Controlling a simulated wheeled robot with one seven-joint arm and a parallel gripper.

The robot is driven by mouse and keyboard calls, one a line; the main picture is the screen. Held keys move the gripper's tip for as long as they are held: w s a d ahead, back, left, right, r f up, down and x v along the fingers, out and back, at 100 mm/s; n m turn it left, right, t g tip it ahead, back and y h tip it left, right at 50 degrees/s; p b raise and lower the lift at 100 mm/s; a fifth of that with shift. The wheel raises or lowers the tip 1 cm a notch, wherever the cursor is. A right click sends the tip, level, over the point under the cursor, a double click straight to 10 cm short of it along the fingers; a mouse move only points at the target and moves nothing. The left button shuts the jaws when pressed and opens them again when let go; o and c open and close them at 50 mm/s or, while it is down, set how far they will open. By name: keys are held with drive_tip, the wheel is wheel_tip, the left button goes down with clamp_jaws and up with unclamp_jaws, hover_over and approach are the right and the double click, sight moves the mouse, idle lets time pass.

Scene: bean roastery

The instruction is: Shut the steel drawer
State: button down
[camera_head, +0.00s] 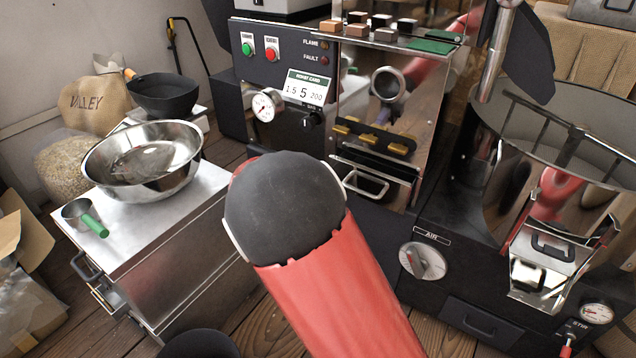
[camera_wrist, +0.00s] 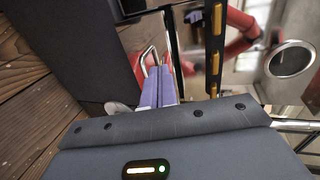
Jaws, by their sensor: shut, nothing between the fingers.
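The steel drawer (camera_head: 392,189) is low in the roaster's shiny front, below a row of brass catches. It has a looped steel handle (camera_head: 366,183). Its front seems to stand a little proud of the face, but how far it is out is hard to tell. In the wrist view my gripper (camera_wrist: 158,72) shows its purple fingers shut and empty, with their tips close beside the steel handle loop (camera_wrist: 143,56). I cannot tell whether they touch it. In the head view my red arm and its dark round joint hide the gripper.
A steel cabinet (camera_head: 175,235) on the left carries a steel bowl (camera_head: 140,165) and a green-handled scoop (camera_head: 85,217). The round cooling bin (camera_head: 500,190) stands on the right. Brass catches (camera_wrist: 217,20) and a round port (camera_wrist: 290,60) lie near my gripper. Some wooden floor is bare.

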approach(344, 162)
drive_tip(key=x, duration=0.5)
drive_tip(key=shift+s+d+f+b, duration=0.1)
drive_tip(key=shift+d+f+b, duration=0.15)
drive_tip(key=shift+f, duration=0.2)
drive_tip(key=shift+w+d, duration=0.35)
drive_tip(key=shift+w, duration=0.2)
drive_tip(key=shift+r, duration=0.1)
drive_tip(key=shift+w+d+r+p, duration=0.15)
drive_tip(key=shift+w+d+p, duration=0.45)
drive_tip(key=shift+w+p, duration=0.2)
drive_tip(key=shift+w+d, duration=0.15)
drive_tip(key=shift+w, duration=0.1)
